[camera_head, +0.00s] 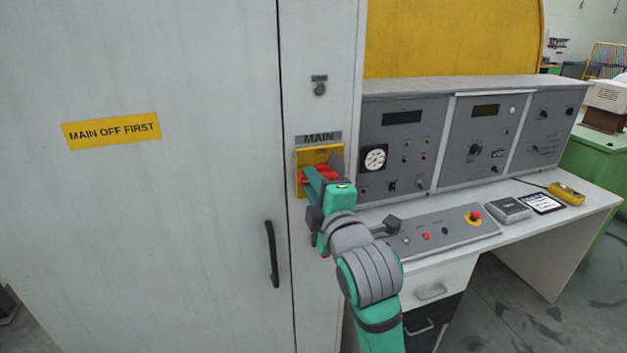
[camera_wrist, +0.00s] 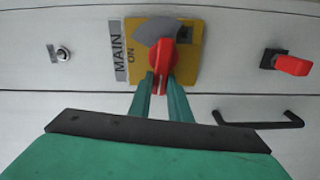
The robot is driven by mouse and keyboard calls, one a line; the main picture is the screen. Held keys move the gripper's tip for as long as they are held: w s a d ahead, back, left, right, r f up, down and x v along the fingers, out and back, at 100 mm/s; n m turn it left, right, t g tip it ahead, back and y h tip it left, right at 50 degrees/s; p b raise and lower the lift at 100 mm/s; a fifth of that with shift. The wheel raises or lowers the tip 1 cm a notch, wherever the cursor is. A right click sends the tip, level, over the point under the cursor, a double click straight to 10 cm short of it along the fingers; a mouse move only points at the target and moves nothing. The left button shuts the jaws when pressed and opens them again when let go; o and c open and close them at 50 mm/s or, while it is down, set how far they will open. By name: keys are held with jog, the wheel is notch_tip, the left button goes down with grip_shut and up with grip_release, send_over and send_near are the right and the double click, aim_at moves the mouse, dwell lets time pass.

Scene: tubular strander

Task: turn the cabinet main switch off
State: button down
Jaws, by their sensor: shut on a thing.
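The cabinet main switch is a red rotary handle (camera_wrist: 161,64) on a yellow plate (camera_head: 301,158), under a label reading MAIN. In the wrist view the plate reads ON beside the handle, and a grey sector lies behind the handle's upper end. My gripper (camera_wrist: 160,88) is at the switch, with its two green fingers on either side of the red handle and shut on it. In the head view my gripper (camera_head: 318,180) covers part of the handle, so its exact angle is hard to see there.
A yellow MAIN OFF FIRST sign (camera_head: 111,131) is on the cabinet door. A black door handle (camera_head: 272,254) sits below and left of my arm. A control desk (camera_head: 535,218) with an instrument panel (camera_head: 425,132) stands to the right. A red-handled fitting (camera_wrist: 292,65) shows in the wrist view.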

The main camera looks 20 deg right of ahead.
jog(key=shift+f+n, duration=0.25)
jog(key=shift+n, duration=0.45)
jog(key=c, duration=1.6)
grip_release()
jog(key=shift+c, duration=0.2)
jog(key=shift+s, duration=0.1)
jog(key=s, duration=1)
jog(key=shift+s+d, duration=0.25)
jog(key=shift+s, duration=0.15)
